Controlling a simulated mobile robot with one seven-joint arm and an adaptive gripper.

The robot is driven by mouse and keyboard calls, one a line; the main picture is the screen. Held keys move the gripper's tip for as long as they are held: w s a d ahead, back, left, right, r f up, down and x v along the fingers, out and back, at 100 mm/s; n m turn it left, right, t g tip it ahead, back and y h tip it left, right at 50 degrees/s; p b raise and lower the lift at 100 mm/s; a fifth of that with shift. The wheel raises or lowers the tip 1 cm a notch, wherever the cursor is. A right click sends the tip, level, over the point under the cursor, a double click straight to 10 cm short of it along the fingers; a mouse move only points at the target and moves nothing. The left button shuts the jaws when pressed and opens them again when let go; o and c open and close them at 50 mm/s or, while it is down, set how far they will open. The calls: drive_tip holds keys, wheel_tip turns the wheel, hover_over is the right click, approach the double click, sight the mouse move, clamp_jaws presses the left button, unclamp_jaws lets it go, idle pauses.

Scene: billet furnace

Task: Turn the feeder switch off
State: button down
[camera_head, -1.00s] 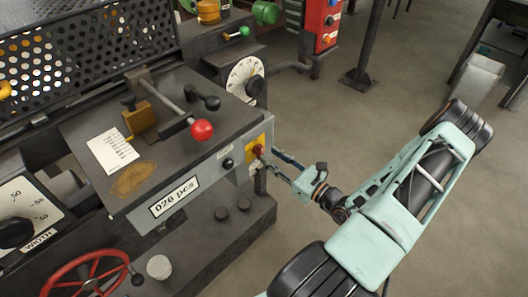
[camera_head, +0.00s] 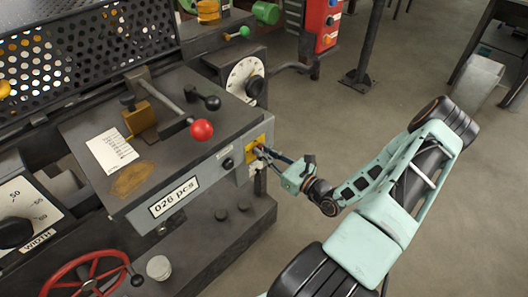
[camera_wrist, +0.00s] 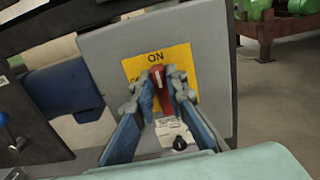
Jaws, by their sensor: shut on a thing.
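The feeder switch is a red handle (camera_wrist: 157,66) on a yellow plate (camera_wrist: 184,57) on the side of the grey machine box. In the wrist view the handle stands about upright, just under the word ON. Another label at the plate's left is mostly hidden by a finger. In the head view the yellow plate (camera_head: 261,137) shows, but my gripper (camera_head: 263,151) covers most of the handle. In the wrist view my gripper (camera_wrist: 161,82) has its two blue fingers on either side of the handle, shut on it.
A white block with a black knob (camera_wrist: 179,143) sits below the switch. A red ball lever (camera_head: 202,130) and a black knob (camera_head: 227,164) are close by on the machine. A dial (camera_head: 243,78) stands behind.

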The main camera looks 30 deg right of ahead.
drive_tip(key=shift+n, duration=0.3)
drive_tip(key=n, duration=0.4)
drive_tip(key=a+f+n+b, duration=0.1)
drive_tip(key=n, duration=0.3)
drive_tip(key=n+b, duration=0.1)
drive_tip(key=n, duration=0.3)
drive_tip(key=shift+s+a+f+n, duration=0.15)
drive_tip(key=shift+s+a+n, duration=0.1)
drive_tip(key=shift+s+n, duration=0.05)
drive_tip(key=n, duration=0.1)
drive_tip(key=n+b, duration=0.1)
drive_tip(key=n, duration=0.1)
drive_tip(key=n+b, duration=0.1)
drive_tip(key=shift+f+n, duration=0.25)
drive_tip(key=shift+n, duration=0.05)
idle(0.3)
drive_tip(key=c, duration=1.9)
unclamp_jaws()
drive_tip(key=shift+c, duration=0.2)
